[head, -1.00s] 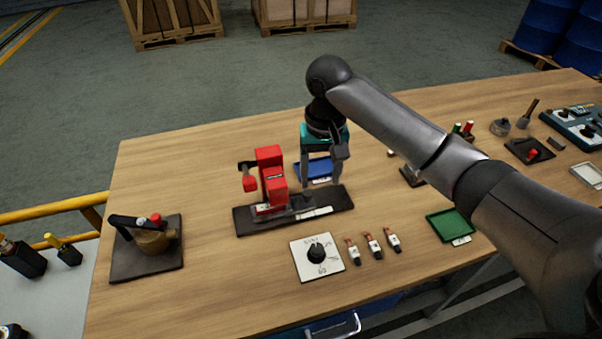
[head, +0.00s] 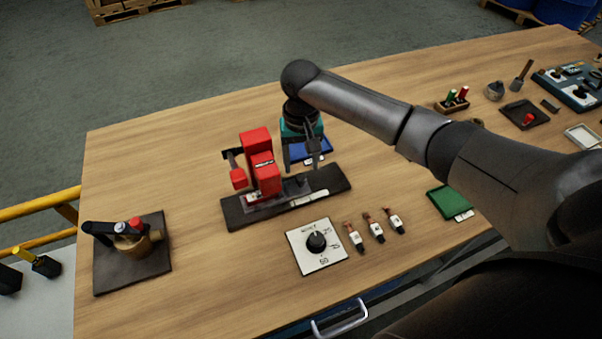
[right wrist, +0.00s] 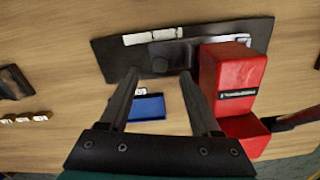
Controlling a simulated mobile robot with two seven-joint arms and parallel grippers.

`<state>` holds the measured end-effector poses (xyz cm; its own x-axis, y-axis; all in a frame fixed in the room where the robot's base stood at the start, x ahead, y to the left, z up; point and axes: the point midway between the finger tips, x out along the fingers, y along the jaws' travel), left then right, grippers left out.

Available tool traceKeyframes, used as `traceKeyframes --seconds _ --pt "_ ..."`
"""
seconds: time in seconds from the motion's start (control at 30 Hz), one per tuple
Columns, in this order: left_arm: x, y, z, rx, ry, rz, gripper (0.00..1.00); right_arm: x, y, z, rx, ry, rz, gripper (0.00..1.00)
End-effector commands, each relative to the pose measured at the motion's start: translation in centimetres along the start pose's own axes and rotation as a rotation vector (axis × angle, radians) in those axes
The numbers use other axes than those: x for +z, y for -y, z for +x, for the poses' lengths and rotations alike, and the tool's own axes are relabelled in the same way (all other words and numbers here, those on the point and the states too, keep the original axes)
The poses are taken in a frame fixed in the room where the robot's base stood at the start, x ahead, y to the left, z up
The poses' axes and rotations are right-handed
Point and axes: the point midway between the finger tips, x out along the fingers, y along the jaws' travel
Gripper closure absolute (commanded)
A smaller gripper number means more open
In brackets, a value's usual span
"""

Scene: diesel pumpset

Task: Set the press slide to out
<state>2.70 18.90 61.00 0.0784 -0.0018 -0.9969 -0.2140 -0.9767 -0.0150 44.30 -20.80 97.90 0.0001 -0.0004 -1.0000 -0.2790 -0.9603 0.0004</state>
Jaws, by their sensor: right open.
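The red press (head: 261,166) stands on a dark base plate (head: 327,180) near the middle of the wooden table. A low grey slide (head: 290,190) with a pale label strip lies along the plate, to the right of the press's foot. My right gripper (head: 302,167) is open and empty, above and just behind the slide, fingers pointing down. In the right wrist view, the fingers (right wrist: 160,74) are spread, with their tips near the slide's dark knob (right wrist: 160,65). The red press (right wrist: 230,78) is right of them. I cannot tell whether they touch anything. My left gripper is out of view.
A blue tray (head: 312,149) lies behind the press plate. In front are a white dial card (head: 316,246) and several small tagged pieces (head: 374,228). A green tray (head: 451,201) lies to the right. A dark board with a brass fixture (head: 132,252) is at left.

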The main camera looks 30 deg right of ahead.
Motion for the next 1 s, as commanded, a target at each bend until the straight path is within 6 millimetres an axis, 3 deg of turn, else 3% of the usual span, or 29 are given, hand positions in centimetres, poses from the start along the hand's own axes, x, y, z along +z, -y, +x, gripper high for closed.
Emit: traceKeyframes --seconds 0.1,0.23,0.63,1.0 --pt "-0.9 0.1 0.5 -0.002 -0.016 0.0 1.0 0.1 -0.1 2.2 0.003 0.002 0.0 0.36" --pt "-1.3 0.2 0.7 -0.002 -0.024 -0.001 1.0 0.0 0.0 3.6 0.001 0.001 -0.001 0.36" --pt "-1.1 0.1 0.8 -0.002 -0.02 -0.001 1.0 0.0 0.0 4.4 0.0 0.0 -0.001 0.36" --pt "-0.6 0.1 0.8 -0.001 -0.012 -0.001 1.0 0.0 0.0 4.3 0.0 0.0 -0.001 0.76"
